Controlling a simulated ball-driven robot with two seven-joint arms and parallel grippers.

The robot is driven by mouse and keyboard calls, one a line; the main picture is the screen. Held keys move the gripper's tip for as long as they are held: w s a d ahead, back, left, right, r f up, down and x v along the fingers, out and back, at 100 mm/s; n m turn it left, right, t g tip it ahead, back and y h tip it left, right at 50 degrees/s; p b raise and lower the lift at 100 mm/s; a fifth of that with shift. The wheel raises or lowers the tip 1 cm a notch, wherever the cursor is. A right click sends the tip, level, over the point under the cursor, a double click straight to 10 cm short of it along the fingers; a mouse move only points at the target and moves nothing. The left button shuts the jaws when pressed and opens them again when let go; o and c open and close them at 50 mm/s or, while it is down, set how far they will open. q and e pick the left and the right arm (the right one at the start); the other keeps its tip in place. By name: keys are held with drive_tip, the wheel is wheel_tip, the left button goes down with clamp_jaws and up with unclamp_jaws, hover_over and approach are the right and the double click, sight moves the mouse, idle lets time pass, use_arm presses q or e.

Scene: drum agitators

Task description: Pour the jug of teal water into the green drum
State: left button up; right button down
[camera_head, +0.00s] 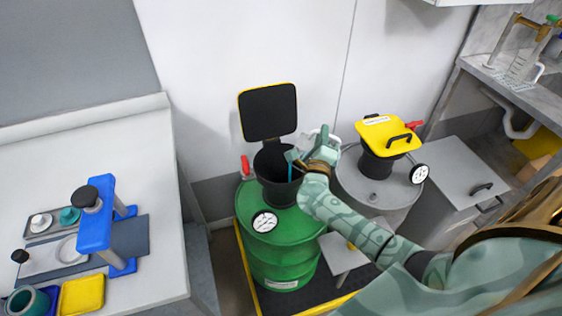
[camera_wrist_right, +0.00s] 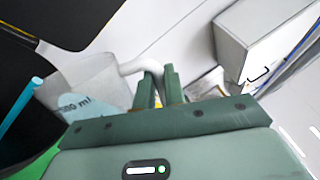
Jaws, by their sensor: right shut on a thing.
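The green drum (camera_head: 283,245) stands in the middle of the head view with a black funnel (camera_head: 272,192) on top. The funnel's black lid (camera_head: 268,112) with a yellow edge is swung up and open. My right gripper (camera_head: 318,163) is over the right side of the funnel. In the wrist view, its fingers (camera_wrist_right: 159,88) are shut on the handle of a clear jug (camera_wrist_right: 90,82) marked in ml. The jug is tilted, and teal water (camera_wrist_right: 22,102) runs from it; the stream (camera_head: 290,172) falls into the funnel. My left gripper is not in view.
A grey drum (camera_head: 378,203) with a yellow-lidded funnel (camera_head: 386,136) stands close on the right. A white bench (camera_head: 150,205) at the left holds a blue stand (camera_head: 95,228) and a yellow tray (camera_head: 81,295). Glassware and a rack stand on the shelf at the far right.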

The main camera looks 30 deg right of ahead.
sight(306, 139)
drive_tip(key=shift+w+a+r+n+p, duration=0.35)
drive_tip(key=shift+a+r+n+p, duration=0.1)
drive_tip(key=shift+n, duration=0.25)
idle(0.6)
drive_tip(key=shift+w+a+f+n+t+y, duration=0.15)
drive_tip(key=shift+w+a+n, duration=0.3)
drive_tip(key=shift+a, duration=0.1)
drive_tip(key=shift+w+a+f+n+t+y, duration=0.1)
drive_tip(key=shift+w+a+n+t+y, duration=0.05)
drive_tip(key=shift+w+a+n, duration=0.35)
idle(0.3)
drive_tip(key=shift+a, duration=0.1)
drive_tip(key=shift+w+a, duration=0.1)
drive_tip(key=shift+w, duration=0.05)
drive_tip(key=shift+w+a+r+n+p, duration=0.25)
drive_tip(key=shift+a+n+p, duration=0.1)
drive_tip(key=shift+n, duration=0.3)
drive_tip(key=shift+f, duration=0.1)
